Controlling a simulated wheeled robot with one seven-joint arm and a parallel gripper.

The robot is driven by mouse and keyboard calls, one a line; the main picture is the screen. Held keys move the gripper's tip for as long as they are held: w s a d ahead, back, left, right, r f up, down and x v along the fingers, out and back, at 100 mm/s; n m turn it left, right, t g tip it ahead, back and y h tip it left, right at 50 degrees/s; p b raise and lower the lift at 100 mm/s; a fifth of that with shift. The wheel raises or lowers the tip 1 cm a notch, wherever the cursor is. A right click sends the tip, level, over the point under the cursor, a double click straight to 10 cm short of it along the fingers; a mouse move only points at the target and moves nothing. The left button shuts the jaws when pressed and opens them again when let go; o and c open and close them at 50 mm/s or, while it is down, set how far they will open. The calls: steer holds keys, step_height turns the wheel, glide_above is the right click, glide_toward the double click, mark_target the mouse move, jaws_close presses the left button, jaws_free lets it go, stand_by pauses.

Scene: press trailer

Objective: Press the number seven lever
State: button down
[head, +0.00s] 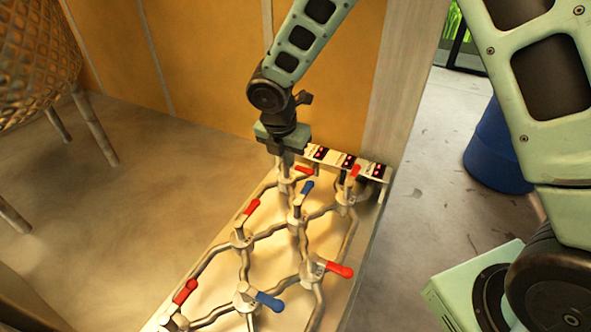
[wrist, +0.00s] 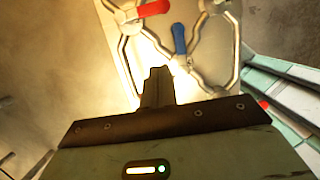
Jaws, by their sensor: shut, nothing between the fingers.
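A board (head: 230,258) carries a network of metal pipes with red and blue levers. In the head view a red lever (head: 305,171) and a blue lever (head: 307,188) sit close to my gripper (head: 286,165), at the board's far end. Other red levers are at the far right (head: 354,170), left (head: 250,208), near left (head: 186,291) and right (head: 341,270); another blue lever (head: 269,301) is near the front. No number on any lever is readable. In the wrist view, my shut, empty fingertips (wrist: 158,75) point toward a blue lever (wrist: 179,38) and a red lever (wrist: 151,9).
A panel with red lights (head: 346,163) stands along the far edge, in front of an orange wall (head: 200,50). A woven chair (head: 40,60) is at left and a blue barrel (head: 493,150) at right. The floor left of the board is clear.

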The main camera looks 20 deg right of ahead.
mark_target(299, 171)
steer(key=shift+f, duration=0.1)
steer(key=shift+w+d+f+p, duration=0.5)
steer(key=shift+w+d+f, duration=0.25)
steer(key=shift+f, duration=0.85)
steer(key=shift+w+d+f+p, duration=0.45)
steer(key=shift+w+d+f, duration=0.3)
steer(key=shift+f, duration=0.8)
steer(key=shift+w+d+f+p, duration=0.5)
steer(key=shift+w+d+f, duration=0.25)
steer(key=shift+f, duration=0.85)
